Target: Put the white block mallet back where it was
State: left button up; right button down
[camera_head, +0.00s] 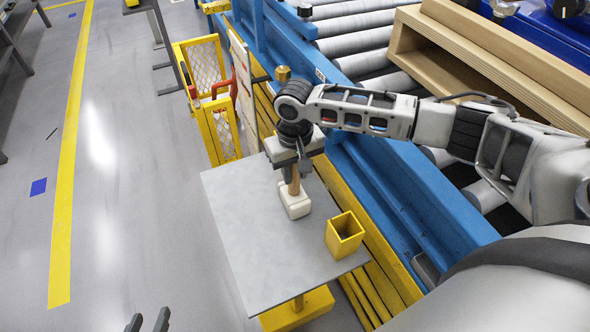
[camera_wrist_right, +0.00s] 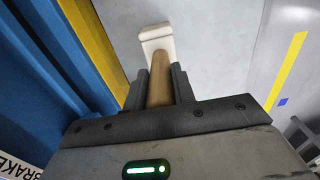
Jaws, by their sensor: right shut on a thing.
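The white block mallet (camera_head: 295,205) has a white block head and a wooden handle. My right gripper (camera_head: 293,184) is shut on the handle, with the head hanging below at the grey table top (camera_head: 245,230); I cannot tell whether it touches. The right wrist view shows the mallet's white head (camera_wrist_right: 157,40) beyond the fingers of my right gripper (camera_wrist_right: 160,88), which clasp the handle. My left gripper (camera_head: 148,321) shows only its two dark fingertips at the bottom edge, apart and with nothing visible between them.
An open yellow square holder (camera_head: 345,242) stands on the table's right front corner. A blue conveyor frame (camera_head: 400,185) with grey rollers runs behind the table. A wooden crate (camera_head: 500,65) sits on the rollers. A yellow mesh gate (camera_head: 205,75) stands behind.

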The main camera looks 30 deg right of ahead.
jog(key=c, duration=1.2)
grip_release()
jog(key=shift+o, duration=0.2)
pick_arm(q)
jog(key=shift+f, duration=0.1)
pick_arm(e)
notch_tip(320, 180, up, 11)
jog(key=shift+r+p, duration=0.15)
jog(key=shift+p, duration=0.45)
pick_arm(q)
jog(key=shift+s+a+r, duration=0.1)
jog(key=shift+a+r, duration=0.05)
jog(key=shift+r, duration=0.05)
pick_arm(e)
jog(key=shift+r, duration=0.45)
